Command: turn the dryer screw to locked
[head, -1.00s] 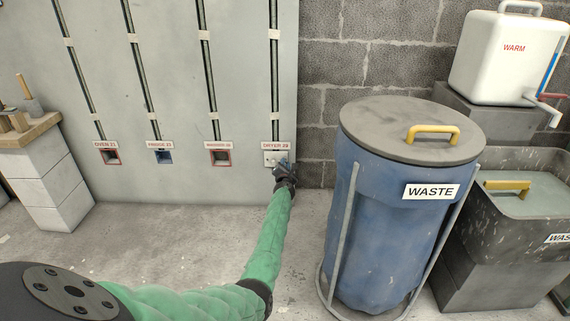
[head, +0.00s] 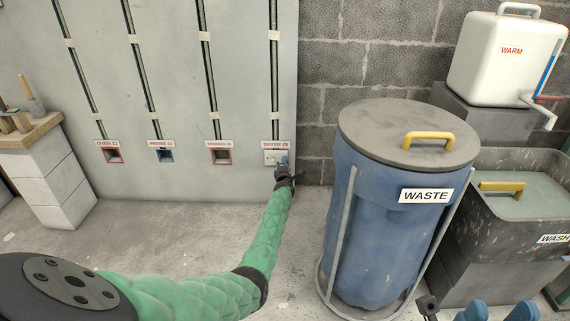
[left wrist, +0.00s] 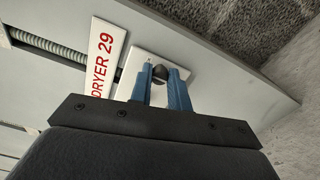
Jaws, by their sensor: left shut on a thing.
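The dryer box is a pale plate (head: 270,158) under the DRYER 29 label (head: 275,144), low on the grey wall panel. My left gripper (head: 283,163) is at the plate's right side. In the left wrist view the dryer screw, a dark round head (left wrist: 160,73), sits between the two blue fingers, which are shut on it. Its slot or turn angle cannot be made out. The label (left wrist: 101,65) is beside the plate (left wrist: 131,66). My right gripper (head: 497,307) shows at the bottom edge, its blue fingers apart and nothing visible between them.
Three other labelled boxes, such as the red-framed one (head: 220,156), line the panel to the left. A blue WASTE drum (head: 385,220) stands right of my left arm. A wash basin (head: 515,215) and a white WARM tank (head: 505,60) are further right. Floor at left is clear.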

